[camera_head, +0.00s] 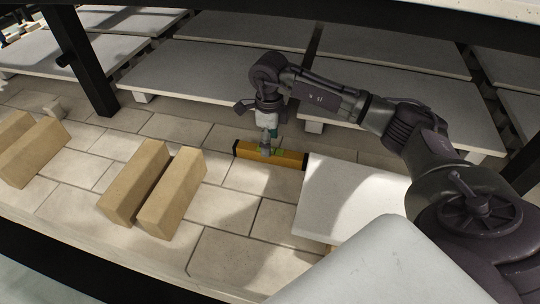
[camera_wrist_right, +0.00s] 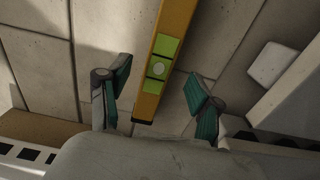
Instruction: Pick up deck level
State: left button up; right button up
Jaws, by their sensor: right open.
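The deck level is a yellow-orange spirit level (camera_head: 287,157) with black ends and green vial windows, lying on the tiled deck in the head view. In the right wrist view the level (camera_wrist_right: 175,32) runs down from the top edge, its near end between the fingers. My right gripper (camera_head: 267,146) is over the level's middle in the head view, hiding part of it. In the right wrist view its teal-padded fingers (camera_wrist_right: 160,92) are open on either side of the level, with gaps on both sides. My left gripper is not in view.
Tan bricks (camera_head: 172,193) stand in a pair to the left, with more bricks (camera_head: 35,151) at far left. A white slab (camera_head: 347,199) lies close by the level's right end. Pale raised shelves (camera_head: 205,82) stand behind. A black post (camera_head: 78,55) rises at left.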

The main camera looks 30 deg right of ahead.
notch_tip(320, 180, down, 4)
jog(key=shift+f+b, duration=0.15)
jog(key=shift+b, duration=0.25)
grip_shut()
